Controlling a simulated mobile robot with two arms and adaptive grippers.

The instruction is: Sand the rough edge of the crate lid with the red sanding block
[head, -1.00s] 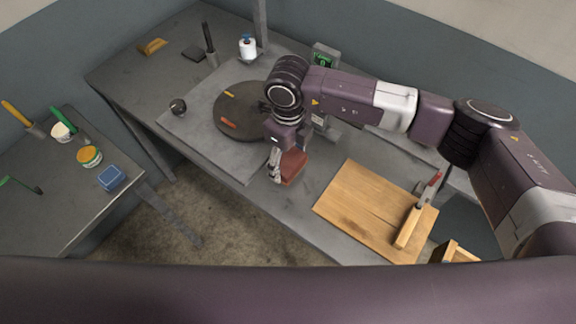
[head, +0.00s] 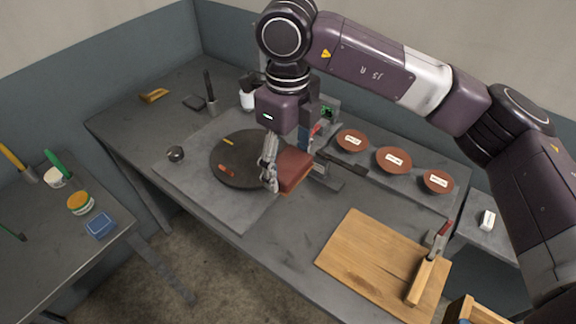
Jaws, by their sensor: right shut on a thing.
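My right gripper (head: 270,178) is shut on the red sanding block (head: 295,170). It holds the block over the workbench, beside the right edge of a dark round disc. The flat wooden board (head: 370,255), which looks like the crate lid, lies on the bench to the lower right, apart from the gripper. A light wooden strip (head: 420,282) and a red-handled tool (head: 442,238) are at its right side. I cannot make out which edge is rough. My left gripper is not in view.
The dark disc (head: 232,175) rests on a grey plate (head: 200,190). Three labelled brown bowls (head: 352,141) stand at the back right. A wooden box (head: 475,312) is at the lower right. A side table (head: 50,225) at left holds jars and a blue box (head: 100,226).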

